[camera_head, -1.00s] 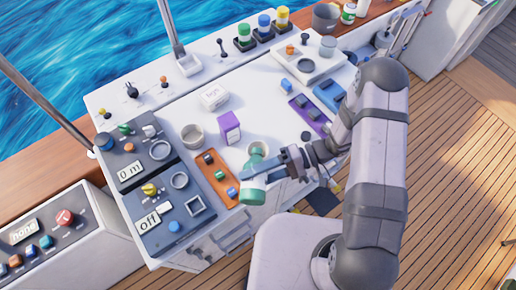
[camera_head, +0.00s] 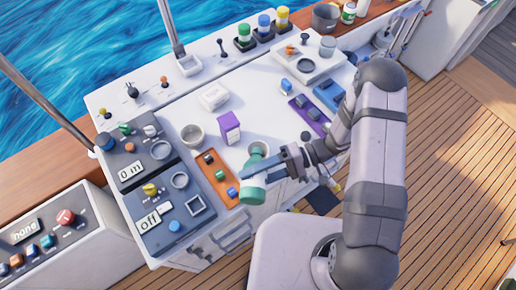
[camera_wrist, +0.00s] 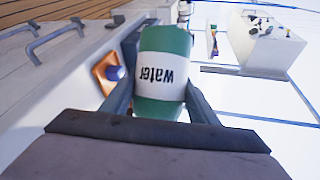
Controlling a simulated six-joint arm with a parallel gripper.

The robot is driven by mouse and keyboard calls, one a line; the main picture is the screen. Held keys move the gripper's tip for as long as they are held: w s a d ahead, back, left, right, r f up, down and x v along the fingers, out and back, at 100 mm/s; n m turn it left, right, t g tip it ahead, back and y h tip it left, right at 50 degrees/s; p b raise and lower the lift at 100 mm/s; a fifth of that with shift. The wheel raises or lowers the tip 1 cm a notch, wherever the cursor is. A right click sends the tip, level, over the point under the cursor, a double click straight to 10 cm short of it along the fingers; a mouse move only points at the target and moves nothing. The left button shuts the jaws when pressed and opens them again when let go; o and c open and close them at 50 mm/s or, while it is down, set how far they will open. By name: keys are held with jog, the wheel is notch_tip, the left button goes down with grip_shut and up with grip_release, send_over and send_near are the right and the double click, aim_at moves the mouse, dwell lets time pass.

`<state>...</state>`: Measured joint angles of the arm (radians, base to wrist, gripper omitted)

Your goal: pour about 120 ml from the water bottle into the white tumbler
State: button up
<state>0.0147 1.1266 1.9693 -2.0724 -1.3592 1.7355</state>
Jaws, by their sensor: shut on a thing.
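The water bottle (camera_head: 253,180) is green with a white band; the wrist view shows its label (camera_wrist: 165,72) reading "water" upside down. My gripper (camera_head: 250,172) is shut on the bottle's sides, with a finger on each side in the wrist view (camera_wrist: 158,100). The bottle is near the console's front edge, right of the orange tray. I cannot tell whether it is slightly tilted. A pale tumbler (camera_head: 193,136), which looks like the white tumbler, stands on the console to the left and farther back. Its contents are not clear.
A purple carton (camera_head: 229,128) stands between tumbler and bottle, farther back. An orange tray (camera_head: 222,190) with small blocks lies left of the bottle. A white box (camera_head: 214,97) is behind. Dark switch panels (camera_head: 140,160) fill the left. White surface is clear right of the carton.

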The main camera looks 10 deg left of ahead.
jog(key=shift+r, duration=0.3)
dwell(0.9)
jog(key=f+n+b, duration=0.1)
jog(key=f+t+b, duration=0.1)
jog(key=f+b, duration=0.1)
jog(key=shift+s+f+n+h, duration=0.1)
jog(key=shift+s+n+h, duration=0.1)
jog(key=shift+n+h, duration=0.2)
jog(key=shift+s+f, duration=0.1)
jog(key=shift+s, duration=0.1)
jog(key=shift+s+f+n+t+b, duration=0.2)
jog(key=shift+f+n+t+b, duration=0.25)
jog(key=shift+b, duration=0.3)
jog(key=shift+r+n+p, duration=0.25)
jog(key=shift+r+p, duration=0.15)
jog(key=shift+p, duration=0.05)
jog(key=shift+w, duration=0.1)
jog(key=shift+w+n+t, duration=0.1)
jog(key=shift+n+t, duration=0.2)
jog(key=shift+t, duration=0.05)
dwell(0.6)
